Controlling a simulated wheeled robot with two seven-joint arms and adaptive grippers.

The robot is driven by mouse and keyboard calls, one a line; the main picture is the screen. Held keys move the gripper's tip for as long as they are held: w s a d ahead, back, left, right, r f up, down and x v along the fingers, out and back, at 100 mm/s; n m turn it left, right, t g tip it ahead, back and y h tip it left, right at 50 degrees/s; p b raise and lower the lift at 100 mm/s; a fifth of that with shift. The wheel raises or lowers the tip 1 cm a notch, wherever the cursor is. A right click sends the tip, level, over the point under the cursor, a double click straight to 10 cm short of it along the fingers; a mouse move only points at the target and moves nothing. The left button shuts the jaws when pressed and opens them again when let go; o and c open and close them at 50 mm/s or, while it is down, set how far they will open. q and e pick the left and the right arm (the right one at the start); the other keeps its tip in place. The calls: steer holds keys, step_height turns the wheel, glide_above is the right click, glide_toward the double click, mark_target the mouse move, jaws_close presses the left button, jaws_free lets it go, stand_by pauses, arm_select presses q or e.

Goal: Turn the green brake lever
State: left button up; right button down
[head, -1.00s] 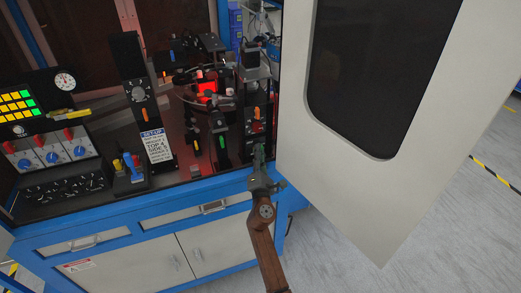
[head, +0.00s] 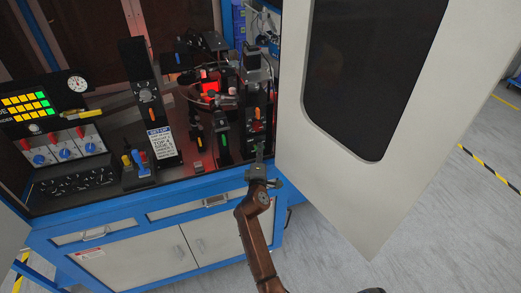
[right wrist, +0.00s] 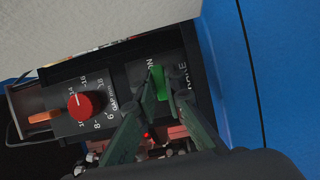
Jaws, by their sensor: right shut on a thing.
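The green brake lever (right wrist: 158,83) shows in the right wrist view between my right gripper's fingertips, on a dark panel with white lettering. My right gripper (right wrist: 156,80) is shut on it, and the fingers hide part of the lever. In the head view my right gripper (head: 258,150) reaches up from below to the front of a narrow dark control unit (head: 257,98) at the cabinet's right end. The lever is hard to make out there. My left gripper is in neither view.
A red knob (right wrist: 80,105) with a number scale and an orange lever (right wrist: 45,117) are beside the green lever. A large open white door (head: 420,130) stands right of my right arm. Blue-framed drawers (head: 90,237) lie below. Other levers and a sign stand to the left.

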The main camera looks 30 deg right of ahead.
steer(key=shift+f, duration=0.1)
stand_by(0.3)
steer(key=c, duration=2)
jaws_free()
